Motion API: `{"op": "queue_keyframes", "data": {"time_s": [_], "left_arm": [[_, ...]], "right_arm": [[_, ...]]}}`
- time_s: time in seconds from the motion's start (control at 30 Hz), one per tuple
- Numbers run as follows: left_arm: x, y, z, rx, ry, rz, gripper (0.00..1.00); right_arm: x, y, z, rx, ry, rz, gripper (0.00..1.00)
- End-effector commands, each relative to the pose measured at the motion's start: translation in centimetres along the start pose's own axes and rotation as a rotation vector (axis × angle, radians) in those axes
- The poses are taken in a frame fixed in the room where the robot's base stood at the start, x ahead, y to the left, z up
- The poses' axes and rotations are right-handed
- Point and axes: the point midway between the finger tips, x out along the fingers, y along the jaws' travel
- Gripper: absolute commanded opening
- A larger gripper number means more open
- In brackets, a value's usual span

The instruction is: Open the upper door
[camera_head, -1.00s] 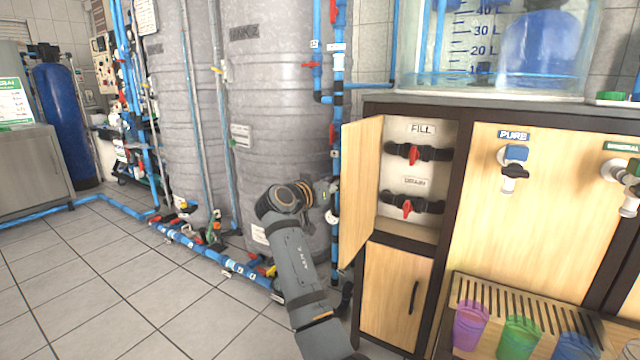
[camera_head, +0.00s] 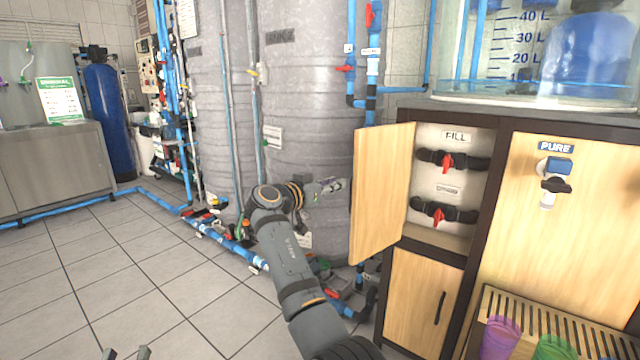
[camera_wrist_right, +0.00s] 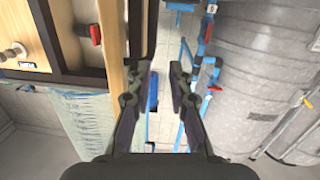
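The upper door (camera_head: 382,190) is a pale wooden panel that stands swung open to the left of the cabinet's upper compartment (camera_head: 436,225). In the right wrist view the door (camera_wrist_right: 111,45) shows as a narrow upright board just left of the fingers. My right gripper (camera_head: 338,186) is on the door's outer side, by its free edge. In the wrist view its fingers (camera_wrist_right: 158,72) are apart with nothing between them; I cannot tell whether one touches the door. My left gripper (camera_head: 126,354) shows only as two separated fingertips at the bottom left, empty.
The compartment holds two black valves with red handles (camera_head: 448,162). The closed lower door (camera_head: 420,300) is beneath. Grey tanks (camera_head: 308,110) and blue floor pipes (camera_head: 240,250) stand behind my right arm. Tiled floor (camera_head: 110,270) at the left is clear.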

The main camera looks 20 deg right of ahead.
Motion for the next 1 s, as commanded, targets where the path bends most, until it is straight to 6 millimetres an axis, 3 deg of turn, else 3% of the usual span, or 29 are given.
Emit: {"op": "queue_keyframes", "data": {"time_s": [0.4,0.87,1.0], "left_arm": [[0.3,0.0,-1.0,0.0,0.0,0.0,0.4],[0.3,0.0,-0.9,0.0,0.0,0.0,0.4],[0.3,-0.1,-0.1,0.001,-0.033,0.0,0.4]], "right_arm": [[-1.9,-2.5,0.0,-0.003,-0.001,0.0,0.2],[-1.9,-2.6,0.2,-0.002,-0.002,0.001,0.2],[-1.2,-2.2,0.5,-0.028,-0.01,0.002,0.03]]}}
